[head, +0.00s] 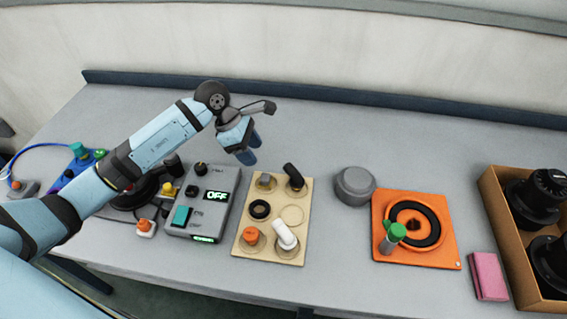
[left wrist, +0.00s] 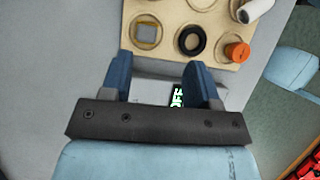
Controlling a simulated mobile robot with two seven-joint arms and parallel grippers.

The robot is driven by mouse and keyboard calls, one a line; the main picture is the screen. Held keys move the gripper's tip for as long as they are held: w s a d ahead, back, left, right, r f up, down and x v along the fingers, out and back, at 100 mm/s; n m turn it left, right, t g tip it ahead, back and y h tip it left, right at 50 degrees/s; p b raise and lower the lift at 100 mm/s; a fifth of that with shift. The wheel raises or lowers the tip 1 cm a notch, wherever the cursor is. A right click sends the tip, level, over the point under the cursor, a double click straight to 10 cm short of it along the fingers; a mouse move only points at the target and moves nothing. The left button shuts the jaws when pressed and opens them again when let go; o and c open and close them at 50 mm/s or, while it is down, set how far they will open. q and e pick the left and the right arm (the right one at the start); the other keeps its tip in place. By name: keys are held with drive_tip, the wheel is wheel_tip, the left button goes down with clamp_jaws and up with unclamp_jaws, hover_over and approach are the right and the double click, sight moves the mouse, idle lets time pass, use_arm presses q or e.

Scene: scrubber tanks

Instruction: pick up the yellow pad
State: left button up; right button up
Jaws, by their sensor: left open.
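A small square piece (head: 265,181) with a yellowish-tan edge and a greyish middle sits in the back left recess of the beige tray (head: 238,247). It is the closest match to a yellow pad, but its colour is not clear. It also shows in the left wrist view, near the top (left wrist: 147,32). My left gripper (head: 250,148) is open and empty, with its blue fingers above the table behind the tray's left part. In the left wrist view the gripper (left wrist: 157,70) points toward the tray, apart from the square piece. My right gripper is not in view.
The tray also holds a black ring (head: 260,209), an orange cap (head: 251,234), and white and black handles. A grey OFF box (head: 213,180) stands left of it. An orange plate (head: 383,252), pink pad (head: 488,276) and cardboard box (head: 499,218) are right. The back table is clear.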

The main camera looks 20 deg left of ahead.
use_arm(q)
drive_tip(key=a+y, duration=0.1)
drive_tip(key=p, duration=0.1)
hover_over(266, 176)
drive_tip(key=a, duration=0.1)
drive_tip(key=f, duration=0.4)
drive_tip(key=s+f, duration=0.1)
drive_tip(key=f, duration=0.1)
drive_tip(key=shift+f, duration=0.3)
drive_tip(key=x, duration=0.1)
drive_tip(key=p+x, duration=0.1)
drive_tip(key=x, duration=0.2)
drive_tip(key=shift+w+a+f, duration=0.2)
drive_tip(key=shift+a+f, duration=0.1)
drive_tip(key=shift+f, duration=0.15)
drive_tip(key=shift+w+d+f, duration=0.1)
drive_tip(key=shift+d+f, duration=0.1)
drive_tip(key=shift+f, duration=0.35)
drive_tip(key=c, duration=0.7)
wheel_tip(266, 176, up, 20)
drive_tip(key=shift+r+b, duration=0.1)
drive_tip(key=shift+b, duration=0.9)
